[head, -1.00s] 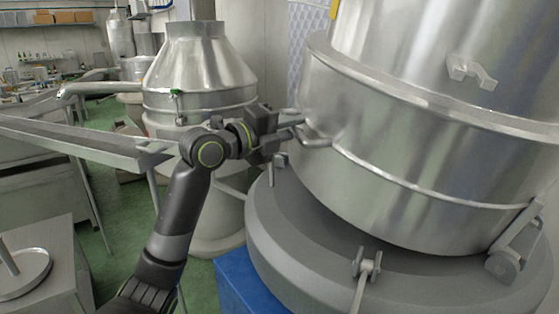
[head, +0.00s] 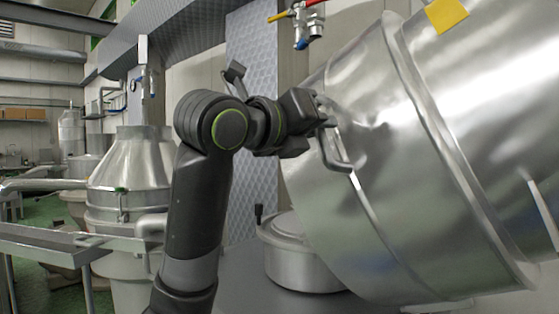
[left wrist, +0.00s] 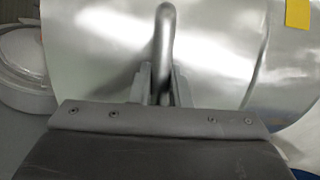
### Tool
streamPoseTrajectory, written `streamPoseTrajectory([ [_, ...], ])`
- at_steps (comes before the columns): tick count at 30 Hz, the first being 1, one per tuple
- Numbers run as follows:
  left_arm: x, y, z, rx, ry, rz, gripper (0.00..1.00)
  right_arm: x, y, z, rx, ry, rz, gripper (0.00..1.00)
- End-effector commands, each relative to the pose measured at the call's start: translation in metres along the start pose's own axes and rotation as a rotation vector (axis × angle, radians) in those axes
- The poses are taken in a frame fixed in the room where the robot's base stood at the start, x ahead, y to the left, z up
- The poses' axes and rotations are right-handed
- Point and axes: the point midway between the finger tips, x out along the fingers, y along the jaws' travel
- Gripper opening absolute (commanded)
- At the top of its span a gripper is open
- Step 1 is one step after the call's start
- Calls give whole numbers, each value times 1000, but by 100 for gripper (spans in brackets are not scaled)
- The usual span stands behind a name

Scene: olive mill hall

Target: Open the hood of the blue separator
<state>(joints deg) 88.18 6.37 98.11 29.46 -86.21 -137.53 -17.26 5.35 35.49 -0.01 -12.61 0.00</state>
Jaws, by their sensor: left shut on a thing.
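The separator's hood (head: 375,215) is a large shiny steel drum at the right of the head view, tilted well over. A bent rod handle (head: 338,155) stands out from its side; it also shows in the left wrist view (left wrist: 164,40). My left gripper (head: 322,126) is shut on this handle, with the fingers on either side of the rod in the left wrist view (left wrist: 158,85). Below the hood's raised edge, a round steel bowl (head: 300,268) shows, partly hidden by the hood. My right gripper is not in view.
A second conical steel vessel (head: 125,190) stands at the left behind my arm, with a metal trough (head: 60,243) before it. A pipe with red and blue valve handles (head: 302,25) hangs above, near the hood. A patterned metal column (head: 252,110) stands behind.

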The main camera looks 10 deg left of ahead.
Motion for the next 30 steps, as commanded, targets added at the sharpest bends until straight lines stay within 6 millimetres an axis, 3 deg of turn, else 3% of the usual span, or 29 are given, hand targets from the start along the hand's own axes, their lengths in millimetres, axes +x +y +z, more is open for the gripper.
streamPoseTrajectory([
  [1,0,-18,-10,37,-3,-8,0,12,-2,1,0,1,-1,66],
  [6,1,-65,-31,155,0,-5,0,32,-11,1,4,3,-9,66],
  [12,2,-101,-49,248,1,1,0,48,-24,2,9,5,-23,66],
  [19,2,-120,-60,298,3,4,0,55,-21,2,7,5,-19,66],
  [30,3,-123,-61,308,4,6,0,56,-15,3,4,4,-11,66],
])
